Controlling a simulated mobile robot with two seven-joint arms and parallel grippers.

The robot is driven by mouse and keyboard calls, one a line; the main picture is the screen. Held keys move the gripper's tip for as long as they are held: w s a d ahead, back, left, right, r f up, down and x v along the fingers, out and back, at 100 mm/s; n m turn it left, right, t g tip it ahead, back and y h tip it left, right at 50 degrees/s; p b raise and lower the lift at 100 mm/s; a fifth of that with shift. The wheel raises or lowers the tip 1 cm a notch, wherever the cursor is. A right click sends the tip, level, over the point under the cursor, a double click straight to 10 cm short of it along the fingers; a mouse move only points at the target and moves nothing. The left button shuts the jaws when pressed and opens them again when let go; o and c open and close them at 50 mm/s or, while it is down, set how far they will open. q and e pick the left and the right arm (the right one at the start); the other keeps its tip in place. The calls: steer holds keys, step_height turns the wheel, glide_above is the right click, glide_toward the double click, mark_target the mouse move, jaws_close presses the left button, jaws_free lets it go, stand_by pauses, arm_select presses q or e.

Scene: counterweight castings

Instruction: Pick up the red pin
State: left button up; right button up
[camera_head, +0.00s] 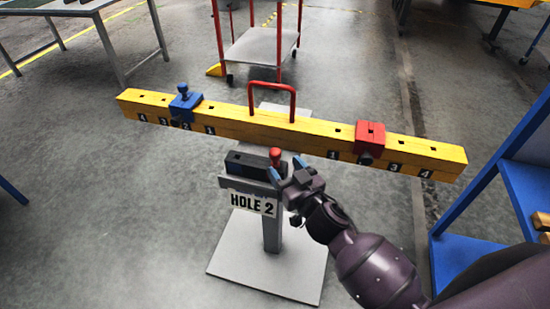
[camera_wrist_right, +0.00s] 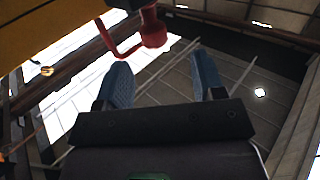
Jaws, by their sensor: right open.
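The red pin (camera_head: 275,157) stands upright in the dark block (camera_head: 250,165) on the grey stand, in the middle of the head view. Its red head also shows at the top of the right wrist view (camera_wrist_right: 152,30), ahead of the fingers and toward the left one. My right gripper (camera_head: 286,168) is open, with its blue-tipped fingers close to the pin at its lower right. The gap between the fingers looks empty in the right wrist view (camera_wrist_right: 163,80). I cannot tell whether a finger touches the pin. My left gripper is out of view.
A yellow beam (camera_head: 315,139) with numbered holes and a red handle (camera_head: 272,86) spans just behind the pin. It carries a blue block (camera_head: 184,108) and a red block (camera_head: 370,138). A "HOLE 2" sign (camera_head: 252,203) fronts the stand. A blue rack (camera_head: 470,200) stands right.

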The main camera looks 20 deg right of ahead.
mark_target(278, 155)
steer(key=shift+w+a+r, duration=0.1)
steer(key=shift+w+a, duration=0.1)
steer(key=shift+w, duration=1.45)
steer(key=shift+w+a, duration=0.15)
steer(key=shift+w, duration=1.5)
steer(key=shift+c, duration=0.2)
steer(key=c, duration=1.1)
